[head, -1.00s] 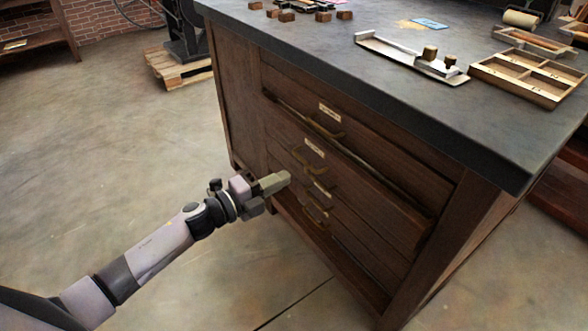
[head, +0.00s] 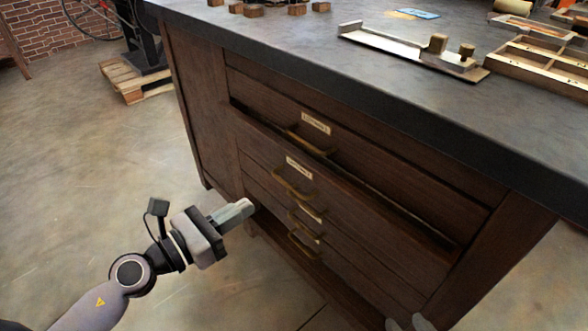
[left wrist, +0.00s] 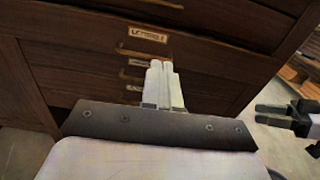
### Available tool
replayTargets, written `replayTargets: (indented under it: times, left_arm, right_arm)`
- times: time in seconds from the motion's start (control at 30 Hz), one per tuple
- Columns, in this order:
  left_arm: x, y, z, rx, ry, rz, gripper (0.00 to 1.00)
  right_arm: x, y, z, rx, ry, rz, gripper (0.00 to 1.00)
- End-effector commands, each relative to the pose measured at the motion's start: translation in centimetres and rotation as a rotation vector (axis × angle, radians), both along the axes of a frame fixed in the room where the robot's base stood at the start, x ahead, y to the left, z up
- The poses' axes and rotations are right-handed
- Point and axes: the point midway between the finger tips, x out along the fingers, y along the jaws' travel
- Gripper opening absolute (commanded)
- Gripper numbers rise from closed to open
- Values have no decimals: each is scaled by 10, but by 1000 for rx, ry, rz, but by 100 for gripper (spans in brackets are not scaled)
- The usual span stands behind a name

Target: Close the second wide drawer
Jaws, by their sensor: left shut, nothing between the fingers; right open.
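The dark wooden cabinet has a stack of wide drawers. The second wide drawer (head: 345,205) stands slightly out, with a dark gap along its top edge under the top drawer (head: 375,150). It has a pale label and a brass handle (head: 292,187). My left gripper (head: 243,211) is shut and empty, left of and below that handle in the head view; I cannot tell whether it touches a drawer. Its fingertips (left wrist: 164,68) point at the drawer fronts in the left wrist view.
Two lower brass handles (head: 304,245) stick out below the second drawer. The dark worktop (head: 290,45) overhangs the drawers and carries a long tray (head: 405,50), small blocks and a divided wooden box (head: 535,68).

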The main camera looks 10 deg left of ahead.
Motion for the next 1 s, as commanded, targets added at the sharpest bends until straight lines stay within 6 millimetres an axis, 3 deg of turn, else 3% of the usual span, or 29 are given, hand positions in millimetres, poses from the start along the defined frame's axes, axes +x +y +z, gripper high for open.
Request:
replayTargets:
  times: [0.27,0.8,1.0]
  left_arm:
    - [11,-9,4,32,-32,6,0]
    - [86,-68,2,29,-30,5,0]
    - [103,-82,1,30,-28,4,0]
  right_arm:
    - [0,0,4,-1,1,-1,43]
    - [-5,-8,-9,-10,29,-18,43]
    - [-5,-5,-9,-7,26,-11,43]
